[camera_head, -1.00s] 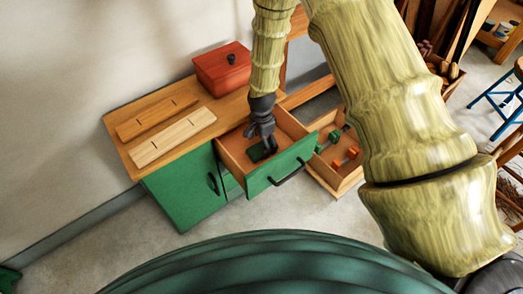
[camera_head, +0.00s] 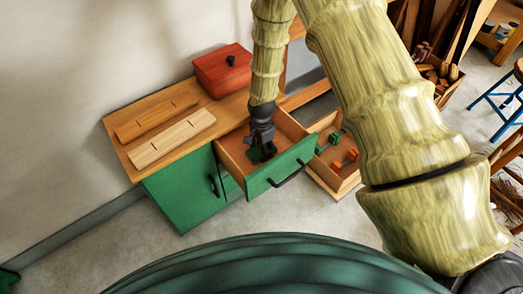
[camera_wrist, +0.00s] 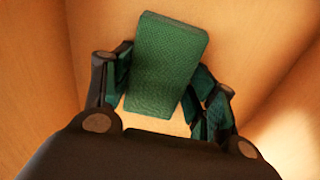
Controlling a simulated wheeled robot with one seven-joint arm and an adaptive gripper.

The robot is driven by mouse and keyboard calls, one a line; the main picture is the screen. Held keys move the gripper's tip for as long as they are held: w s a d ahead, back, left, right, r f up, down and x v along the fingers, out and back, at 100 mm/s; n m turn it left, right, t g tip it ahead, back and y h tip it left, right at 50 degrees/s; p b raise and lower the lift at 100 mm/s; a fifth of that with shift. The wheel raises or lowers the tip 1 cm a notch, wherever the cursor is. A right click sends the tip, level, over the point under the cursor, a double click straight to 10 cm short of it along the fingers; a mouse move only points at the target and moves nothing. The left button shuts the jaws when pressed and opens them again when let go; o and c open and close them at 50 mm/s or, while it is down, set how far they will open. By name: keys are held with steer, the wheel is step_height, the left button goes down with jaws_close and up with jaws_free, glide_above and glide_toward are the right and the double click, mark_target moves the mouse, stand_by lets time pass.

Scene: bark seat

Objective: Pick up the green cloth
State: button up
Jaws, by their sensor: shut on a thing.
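The green cloth (camera_wrist: 168,60) is a small, dark green, textured flat piece. In the wrist view it stands between the two fingers of my gripper (camera_wrist: 164,85), which are shut on it. In the head view the cloth (camera_head: 254,156) is a dark patch inside the open drawer, partly hidden by my gripper (camera_head: 263,152). My gripper reaches down into this green-fronted wooden drawer (camera_head: 284,168). The wooden inside of the drawer surrounds the cloth in the wrist view.
On the cabinet's wooden top (camera_head: 240,104) are a red lidded box (camera_head: 222,72) and two wooden strips (camera_head: 172,137). A blue stool (camera_head: 497,95) stands far right.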

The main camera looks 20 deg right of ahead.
steer(key=shift+r, duration=0.15)
step_height(320, 180, up, 18)
steer(key=p, duration=0.2)
stand_by(0.4)
steer(key=o, duration=0.4)
steer(key=c, duration=0.4)
